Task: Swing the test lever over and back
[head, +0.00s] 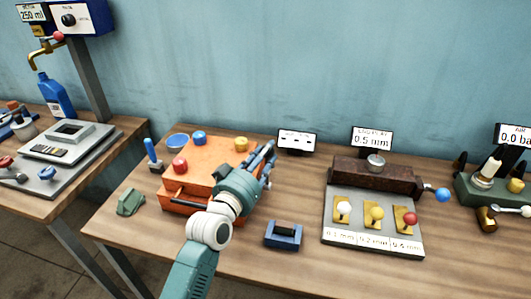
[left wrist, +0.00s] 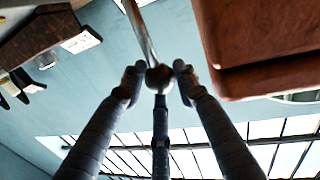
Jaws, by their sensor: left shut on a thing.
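My left gripper (head: 264,160) is at the right side of the orange box in the head view. In the left wrist view my left gripper (left wrist: 158,80) is closed around a round dark knob at the end of a slim metal rod, which looks like the test lever (left wrist: 140,25). The rod runs up past the orange box (left wrist: 260,40) and is apart from it in the picture. In the head view my gripper hides the lever. The orange box (head: 213,160) carries red, blue and yellow knobs on top. My right gripper is out of view.
A display (head: 297,141) stands behind the box. A blue block (head: 283,235) lies in front. To the right is a grey panel (head: 375,242) with three coloured toggles and a rusty block behind. A green object (head: 130,201) lies left of the box.

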